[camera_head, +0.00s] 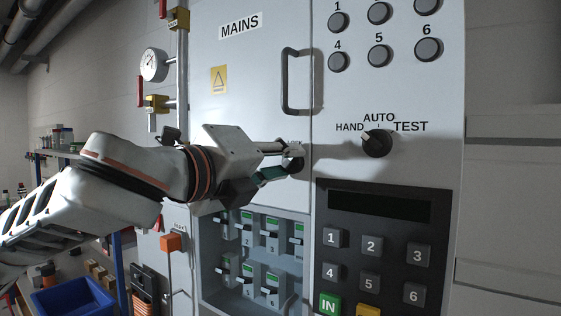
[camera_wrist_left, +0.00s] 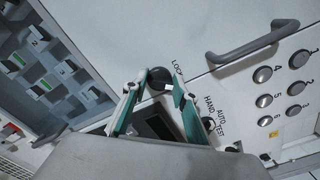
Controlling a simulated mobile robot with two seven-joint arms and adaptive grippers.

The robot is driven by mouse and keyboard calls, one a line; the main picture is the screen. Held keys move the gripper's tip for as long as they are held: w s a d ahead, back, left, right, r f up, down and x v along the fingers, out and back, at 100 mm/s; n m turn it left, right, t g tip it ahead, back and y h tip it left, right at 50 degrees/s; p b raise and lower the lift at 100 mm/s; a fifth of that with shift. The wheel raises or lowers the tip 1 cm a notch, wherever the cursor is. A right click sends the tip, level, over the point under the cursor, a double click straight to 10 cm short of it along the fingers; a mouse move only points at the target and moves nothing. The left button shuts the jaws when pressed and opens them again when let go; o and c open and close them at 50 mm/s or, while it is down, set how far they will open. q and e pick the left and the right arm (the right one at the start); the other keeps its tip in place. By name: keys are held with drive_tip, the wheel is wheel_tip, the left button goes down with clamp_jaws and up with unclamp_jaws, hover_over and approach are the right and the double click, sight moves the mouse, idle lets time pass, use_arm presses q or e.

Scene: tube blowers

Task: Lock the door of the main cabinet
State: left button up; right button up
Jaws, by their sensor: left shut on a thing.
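The main cabinet door (camera_head: 240,72), marked MAINS, is light grey and stands flush with the panel on its right. A dark round lock knob (camera_wrist_left: 159,77) sits on it below the grey bar handle (camera_head: 286,82), with the word LOCK beside it in the left wrist view. My left gripper (camera_head: 287,163) is at the knob, its fingers shut around it; the left wrist view shows a finger on either side. The fingers hide part of the knob in the head view, so its exact turn is unclear. My right gripper is not in view.
Right of the door are a HAND/AUTO/TEST selector (camera_head: 377,143), several round buttons and a dark keypad (camera_head: 381,250). Below my gripper is a recess with several breakers (camera_head: 262,262). A pressure gauge (camera_head: 154,65) and pipes stand left of the cabinet.

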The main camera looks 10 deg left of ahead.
use_arm(q)
drive_tip(key=n, duration=0.4)
drive_tip(key=shift+s+r+n, duration=0.1)
drive_tip(key=shift+r+n, duration=0.2)
drive_tip(key=shift+r, duration=0.1)
drive_tip(key=shift+a+n, duration=0.15)
drive_tip(key=shift+n, duration=1.45)
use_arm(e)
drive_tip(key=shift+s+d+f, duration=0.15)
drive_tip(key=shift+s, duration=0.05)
use_arm(q)
drive_tip(key=shift+n, duration=0.3)
drive_tip(key=o, duration=0.9)
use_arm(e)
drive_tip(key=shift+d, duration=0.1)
use_arm(q)
drive_tip(key=shift+f, duration=0.2)
drive_tip(key=v, duration=0.7)
drive_tip(key=shift+s, duration=0.15)
